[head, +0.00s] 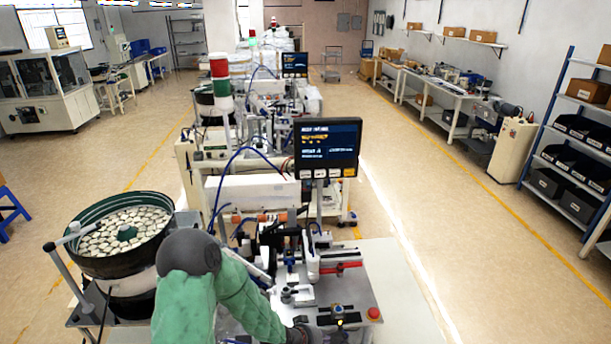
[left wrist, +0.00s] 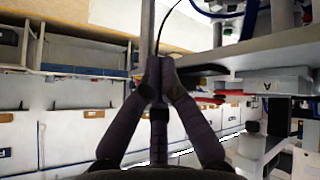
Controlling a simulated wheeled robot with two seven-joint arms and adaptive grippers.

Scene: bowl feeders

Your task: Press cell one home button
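The cell's screen panel (head: 328,147) stands on a post beyond the near work plate. Under its display is a row of pale buttons with a yellow button (head: 349,173) at the right end. The button labels are too small to read, so I cannot tell which is home. My left arm in its green sleeve reaches in from the bottom of the head view. Its gripper is low at the bottom edge, well below the panel, mostly hidden. In the left wrist view the left gripper (left wrist: 158,68) has its fingertips together, with nothing seen between them. My right gripper is not in view.
A bowl feeder (head: 122,236) full of pale parts stands left of my arm. A red button (head: 374,313) sits on the plate's right side. Fixtures and a red clamp (head: 341,267) crowd the plate's middle. The floor aisle to the right is clear.

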